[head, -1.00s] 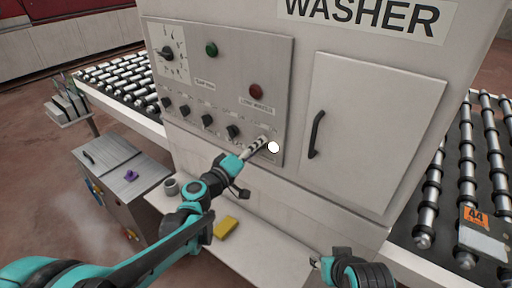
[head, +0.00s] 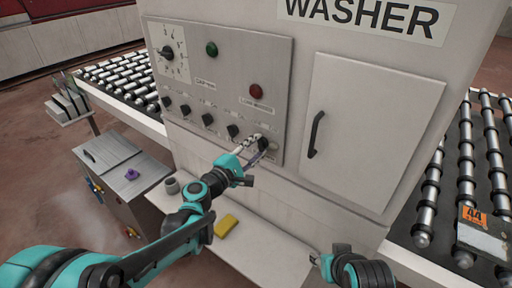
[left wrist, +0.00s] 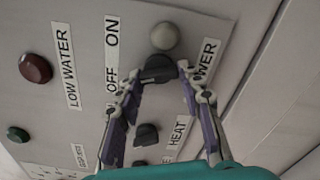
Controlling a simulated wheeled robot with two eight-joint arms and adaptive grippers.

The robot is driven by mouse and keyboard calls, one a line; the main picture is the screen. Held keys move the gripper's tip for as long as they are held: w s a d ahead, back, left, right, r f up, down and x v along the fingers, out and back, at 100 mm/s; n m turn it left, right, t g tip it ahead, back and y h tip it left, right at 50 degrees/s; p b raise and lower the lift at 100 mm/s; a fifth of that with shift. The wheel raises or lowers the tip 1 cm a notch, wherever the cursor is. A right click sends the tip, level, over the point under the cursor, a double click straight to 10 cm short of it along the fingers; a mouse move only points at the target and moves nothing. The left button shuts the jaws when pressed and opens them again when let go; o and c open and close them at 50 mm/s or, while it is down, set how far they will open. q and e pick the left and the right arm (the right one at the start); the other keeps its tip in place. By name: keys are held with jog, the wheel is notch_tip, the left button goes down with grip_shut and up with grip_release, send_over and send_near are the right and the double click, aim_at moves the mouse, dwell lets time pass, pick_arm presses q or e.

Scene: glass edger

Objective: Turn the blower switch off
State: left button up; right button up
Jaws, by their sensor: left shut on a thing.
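The blower switch is a black knob (left wrist: 158,69) beside a partly covered label ending in "WER" in the left wrist view. "ON" and "OFF" labels are to its left. My left gripper (left wrist: 160,76) is shut on the knob, one fingertip at each side. In the head view my left gripper (head: 257,146) reaches the lower right corner of the control panel (head: 275,75) and mostly hides the switch. A pale, unlit-looking round lamp (left wrist: 164,36) sits just beyond the knob. My right gripper (head: 320,262) is low at the bottom, small and unclear, away from the panel.
Several similar black knobs, such as the heat knob (left wrist: 147,134), stand in the same row. A red button (head: 256,91) and a green button (head: 211,48) are above. A closed door (head: 375,125) is to the right. A yellow block (head: 226,226) lies on the ledge below.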

pick_arm(q)
jog(key=shift+n, duration=1.1)
jog(key=o, duration=1.2)
jog(key=shift+c, duration=0.2)
jog(key=shift+s, duration=0.1)
jog(key=v, duration=1.2)
jog(key=shift+f, duration=0.1)
